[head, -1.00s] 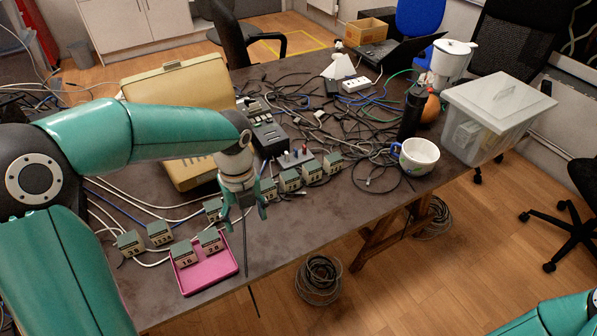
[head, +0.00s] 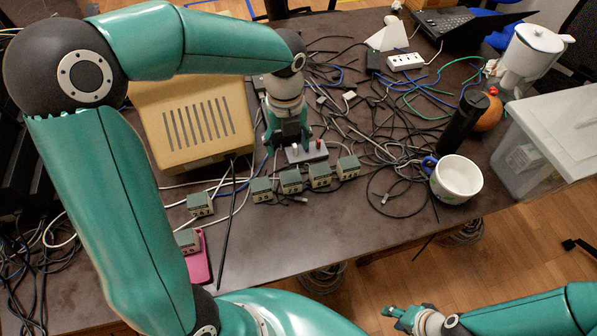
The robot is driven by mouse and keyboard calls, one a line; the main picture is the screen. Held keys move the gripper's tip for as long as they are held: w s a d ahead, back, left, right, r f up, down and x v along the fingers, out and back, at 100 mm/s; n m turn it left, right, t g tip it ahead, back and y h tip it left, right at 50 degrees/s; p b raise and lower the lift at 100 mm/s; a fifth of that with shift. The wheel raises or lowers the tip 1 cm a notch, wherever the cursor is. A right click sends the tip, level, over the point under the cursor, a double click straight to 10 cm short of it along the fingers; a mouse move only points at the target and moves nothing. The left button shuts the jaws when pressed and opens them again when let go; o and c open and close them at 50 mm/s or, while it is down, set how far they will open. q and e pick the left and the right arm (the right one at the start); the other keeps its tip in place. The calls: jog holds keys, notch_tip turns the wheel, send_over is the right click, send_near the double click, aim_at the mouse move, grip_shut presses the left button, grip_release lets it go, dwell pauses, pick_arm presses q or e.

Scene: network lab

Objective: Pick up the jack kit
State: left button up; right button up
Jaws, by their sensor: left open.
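A grey block (head: 306,153) with small upright posts, one of them red, lies on the dark table and looks like the jack kit; no label on it is readable. My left gripper (head: 287,143) is open and points down over the block's left end, hiding part of it. I cannot tell whether the fingers touch it. My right gripper (head: 395,316) is low at the front, off the table; its jaws are too small to read.
Several small numbered boxes (head: 320,176) stand just in front of the block. A beige vented case (head: 197,125) is left of it. Cables tangle to the right, near a white mug (head: 457,180) and a black bottle (head: 462,122). My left arm partly hides a pink tray (head: 201,262).

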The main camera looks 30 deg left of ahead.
pick_arm(q)
send_near(291, 178)
jog(key=f, duration=0.5)
jog(key=shift+s+f, duration=0.1)
jog(key=shift+s, duration=0.15)
jog(key=shift+w+f, duration=0.15)
jog(key=shift+f, duration=1.3)
jog(key=shift+w+f, duration=0.1)
jog(key=shift+f, duration=1.3)
jog(key=shift+c, duration=0.4)
jog(key=c, duration=0.9)
jog(key=shift+r, duration=0.1)
